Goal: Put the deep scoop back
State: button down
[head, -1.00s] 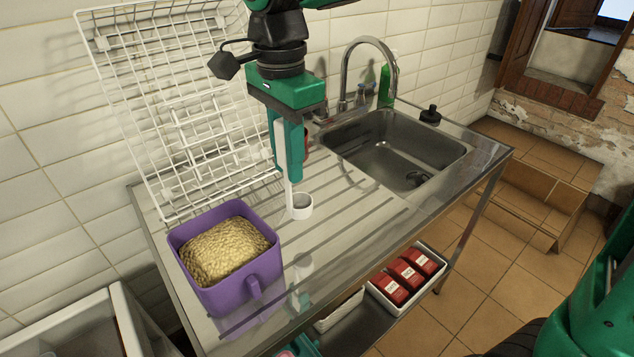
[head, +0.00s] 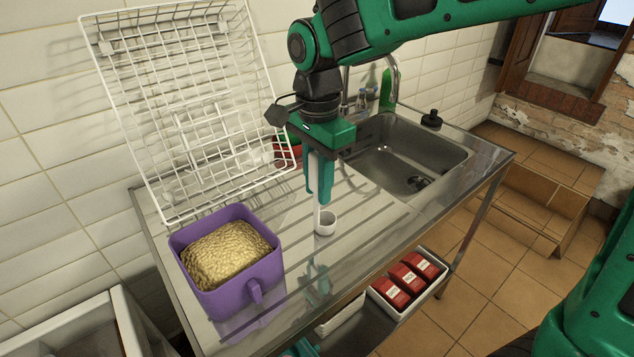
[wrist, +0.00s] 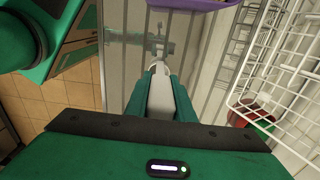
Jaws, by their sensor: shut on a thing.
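The deep scoop (head: 325,223) has a small white round cup and an upright white handle. In the head view my gripper (head: 321,195) points down and is shut on the scoop's handle, with the cup hanging at the bottom. The cup is at or just above the steel drainboard (head: 365,215); I cannot tell if it touches. In the wrist view the white handle (wrist: 159,95) lies between my green fingers, and the cup beyond is mostly hidden.
A purple tub (head: 240,290) of grain stands at the left. A white wire rack (head: 190,110) leans on the wall, with a red and green object (head: 287,152) beside it. The sink (head: 405,155) is at the right. Red packets (head: 405,280) sit in a white bin below.

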jog(key=shift+f, duration=0.15)
jog(key=c, duration=1.5)
grip_release()
jog(key=shift+c, duration=0.2)
notch_tip(320, 180, up, 12)
jog(key=shift+r, duration=0.15)
